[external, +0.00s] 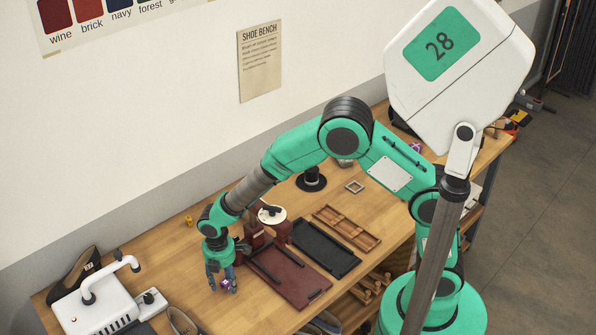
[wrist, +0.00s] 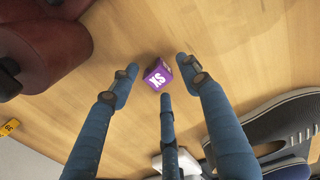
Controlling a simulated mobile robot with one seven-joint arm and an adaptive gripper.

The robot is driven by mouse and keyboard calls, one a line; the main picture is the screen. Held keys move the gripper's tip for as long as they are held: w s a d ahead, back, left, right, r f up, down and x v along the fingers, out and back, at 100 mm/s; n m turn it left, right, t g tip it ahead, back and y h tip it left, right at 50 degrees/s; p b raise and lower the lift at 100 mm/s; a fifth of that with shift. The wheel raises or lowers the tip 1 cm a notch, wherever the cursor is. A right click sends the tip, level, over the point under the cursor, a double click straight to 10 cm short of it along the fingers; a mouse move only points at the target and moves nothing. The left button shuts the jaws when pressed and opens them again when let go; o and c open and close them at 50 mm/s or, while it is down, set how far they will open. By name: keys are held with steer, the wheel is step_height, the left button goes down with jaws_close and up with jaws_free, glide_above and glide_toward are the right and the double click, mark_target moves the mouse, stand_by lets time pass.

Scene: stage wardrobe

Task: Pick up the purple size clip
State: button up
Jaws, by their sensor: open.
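The purple size clip (wrist: 158,74) is a small cube-like piece with white lettering. It lies on the wooden bench top, near the middle of the wrist view. My gripper (wrist: 156,83) has three blue fingers spread around it, one on the left, one on the right and one below in the picture. I see gaps between the fingertips and the clip. In the external view my gripper (external: 221,282) points down at the bench's front part, with the purple clip (external: 226,285) between its fingers, partly hidden.
A dark red tray (external: 306,283) and a black tray (external: 331,252) lie right of my gripper. A dark red object (wrist: 42,45) stands close on the left in the wrist view. A dark shoe (wrist: 285,125) is at lower right. A small yellow piece (wrist: 9,127) lies at left.

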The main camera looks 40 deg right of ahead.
mark_target(226, 280)
steer(key=shift+f, duration=0.15)
stand_by(0.4)
steer(key=c, duration=0.8)
steer(key=shift+r, duration=0.7)
step_height(226, 280, up, 2)
steer(key=shift+r+p, duration=0.15)
steer(key=shift+p, duration=0.45)
steer(key=s+d, duration=0.3)
steer(key=s, duration=0.1)
steer(key=s+d+r+p, duration=0.1)
steer(key=s+d, duration=0.2)
steer(key=s, duration=0.2)
steer(key=s+d+p, duration=0.1)
steer(key=s+d, duration=0.1)
steer(key=s, duration=0.2)
steer(key=shift+s+d+r, duration=0.15)
steer(key=shift+s+d, duration=0.05)
steer(key=shift+d, duration=0.2)
